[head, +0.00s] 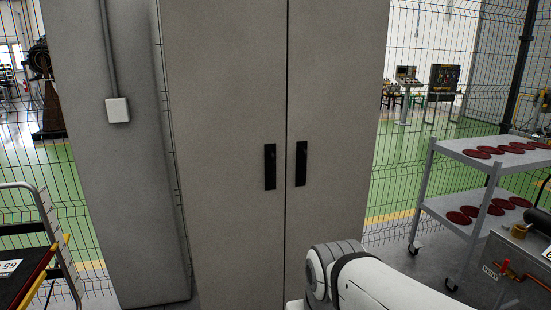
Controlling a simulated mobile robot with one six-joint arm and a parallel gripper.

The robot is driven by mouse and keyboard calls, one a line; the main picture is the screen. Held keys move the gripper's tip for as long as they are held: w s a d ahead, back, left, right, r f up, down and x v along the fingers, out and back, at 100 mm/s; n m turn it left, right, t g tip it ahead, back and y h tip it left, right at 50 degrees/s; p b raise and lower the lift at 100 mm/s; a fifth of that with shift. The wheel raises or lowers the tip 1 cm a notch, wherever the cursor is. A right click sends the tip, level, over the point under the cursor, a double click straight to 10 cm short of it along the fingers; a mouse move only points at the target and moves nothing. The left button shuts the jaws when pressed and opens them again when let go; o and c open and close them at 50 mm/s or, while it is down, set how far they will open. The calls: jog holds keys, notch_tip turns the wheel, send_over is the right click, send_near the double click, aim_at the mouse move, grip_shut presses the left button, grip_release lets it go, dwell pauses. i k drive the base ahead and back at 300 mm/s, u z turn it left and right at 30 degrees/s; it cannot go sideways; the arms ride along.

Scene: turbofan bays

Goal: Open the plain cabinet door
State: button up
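A plain grey cabinet stands upright in the middle of the head view, with a left door (225,90) and a right door (335,100) meeting at a dark vertical seam. Both doors look shut. A black vertical handle (270,166) is on the left door beside the seam, and another black handle (301,163) is on the right door. Part of my white arm shows at the bottom, in front of the right door's lower part. My gripper is out of view.
A grey pillar (120,190) with a small white box (118,110) stands left of the cabinet. A shelf cart (480,160) with red discs stands at right. A black cart (25,270) is at lower left. Wire fencing (420,50) runs behind.

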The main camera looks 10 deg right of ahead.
aim_at(336, 53)
jog(key=i, duration=0.85)
jog(key=u, duration=0.05)
